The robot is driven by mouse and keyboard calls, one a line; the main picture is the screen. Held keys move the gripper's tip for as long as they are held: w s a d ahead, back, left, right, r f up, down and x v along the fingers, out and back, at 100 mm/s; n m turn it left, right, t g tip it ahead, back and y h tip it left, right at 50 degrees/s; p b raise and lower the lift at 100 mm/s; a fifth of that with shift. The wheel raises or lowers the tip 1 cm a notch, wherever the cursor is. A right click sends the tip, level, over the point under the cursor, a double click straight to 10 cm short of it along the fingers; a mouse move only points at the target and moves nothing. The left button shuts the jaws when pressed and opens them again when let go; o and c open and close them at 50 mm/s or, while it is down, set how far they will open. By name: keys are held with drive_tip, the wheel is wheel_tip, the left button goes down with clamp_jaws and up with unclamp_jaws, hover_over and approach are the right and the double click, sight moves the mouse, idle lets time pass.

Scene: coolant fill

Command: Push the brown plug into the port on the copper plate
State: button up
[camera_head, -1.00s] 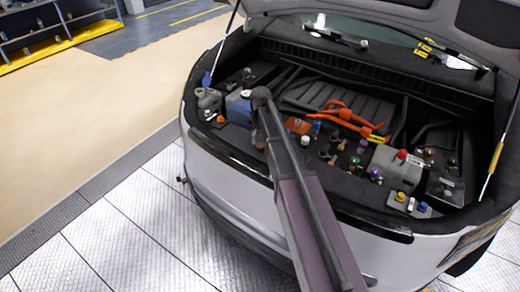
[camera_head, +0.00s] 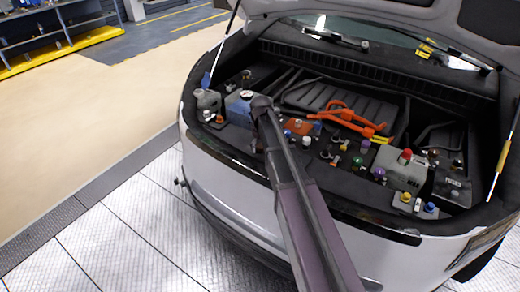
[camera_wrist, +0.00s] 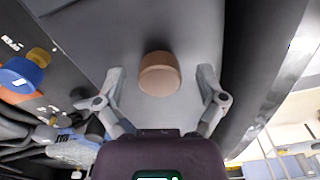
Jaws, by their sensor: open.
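In the wrist view, a round brown plug (camera_wrist: 160,76) stands out from a smooth grey surface, near the picture's middle. My gripper (camera_wrist: 160,86) is open, one finger on each side of the plug with a gap on both sides. Nothing is held. In the head view, my arm reaches into the car's open compartment, and its wrist (camera_head: 262,106) covers the gripper and the plug. A copper-coloured plate (camera_head: 299,127) shows just right of the wrist, partly covered by it. I cannot see the port or how deep the plug sits.
A blue reservoir (camera_head: 240,108) stands left of the wrist. Orange cables (camera_head: 350,120) and a grey box with a red cap (camera_head: 406,156) lie to the right. Several coloured caps are close by. The wrist view shows a blue cap (camera_wrist: 20,76) at left.

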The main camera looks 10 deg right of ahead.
sight(261, 145)
drive_tip(key=c, duration=0.9)
drive_tip(key=shift+r, duration=0.1)
wheel_tip(261, 145, up, 4)
drive_tip(key=p, duration=0.3)
drive_tip(key=shift+f+p, duration=0.25)
drive_tip(key=shift+p, duration=0.1)
drive_tip(key=s, duration=0.5)
drive_tip(key=s+d+r+p, duration=0.1)
drive_tip(key=s, duration=0.4)
drive_tip(key=s+d, duration=0.1)
drive_tip(key=s, duration=0.5)
drive_tip(key=shift+d+r, duration=0.15)
